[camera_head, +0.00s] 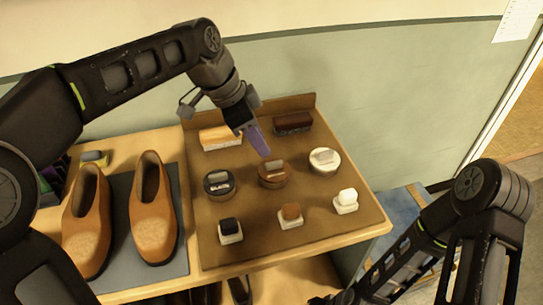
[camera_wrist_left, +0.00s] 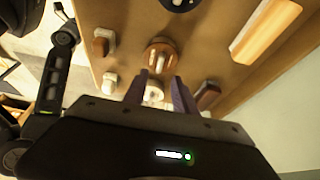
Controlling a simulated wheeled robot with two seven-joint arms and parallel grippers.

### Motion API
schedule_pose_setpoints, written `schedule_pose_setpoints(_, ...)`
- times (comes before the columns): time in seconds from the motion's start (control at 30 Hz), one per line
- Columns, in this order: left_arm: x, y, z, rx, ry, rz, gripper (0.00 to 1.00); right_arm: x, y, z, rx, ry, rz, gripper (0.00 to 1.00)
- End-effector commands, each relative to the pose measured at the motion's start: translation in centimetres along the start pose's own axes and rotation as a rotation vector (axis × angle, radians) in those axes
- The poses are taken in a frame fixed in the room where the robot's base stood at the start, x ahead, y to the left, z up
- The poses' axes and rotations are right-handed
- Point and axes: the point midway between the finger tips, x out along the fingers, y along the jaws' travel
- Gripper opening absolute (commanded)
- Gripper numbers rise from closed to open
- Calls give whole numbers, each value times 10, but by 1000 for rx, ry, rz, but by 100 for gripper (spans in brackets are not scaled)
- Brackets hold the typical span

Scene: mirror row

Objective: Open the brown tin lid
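The brown tin (camera_head: 273,177) sits in the middle of the tin row on the brown board, and its lid with a raised grip (camera_head: 274,165) appears to be on it. It also shows in the left wrist view (camera_wrist_left: 160,54), just beyond the fingertips. My left gripper (camera_head: 262,146) hangs above and slightly behind this tin, apart from it. In the left wrist view its two fingers (camera_wrist_left: 160,82) stand apart with nothing held between them. My right arm comes in at the lower right; its gripper end is at the bottom edge, too cut off to read.
A black tin (camera_head: 219,186) and a white tin (camera_head: 325,161) flank the brown one. Light (camera_head: 220,138) and dark (camera_head: 293,124) brushes lie behind. Small black (camera_head: 230,232), brown (camera_head: 290,216) and white (camera_head: 346,202) daubers stand in front. Tan shoes (camera_head: 153,215) stand at left.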

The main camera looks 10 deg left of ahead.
Motion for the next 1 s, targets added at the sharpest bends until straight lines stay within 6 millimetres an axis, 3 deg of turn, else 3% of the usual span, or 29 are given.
schedule_pose_setpoints(0.53, 70, 1, 0, 0, -1, 2, 33, -3, -1, 0, 0, 1, 0, 36)
schedule_pose_setpoints(0.87, 75, 0, 0, 0, 0, 0, 33, -3, -1, 0, 0, 0, 0, 36)
schedule_pose_setpoints(1.0, 75, 0, 0, 0, 0, 0, 23, -3, -1, 0, 0, 0, 0, 36)
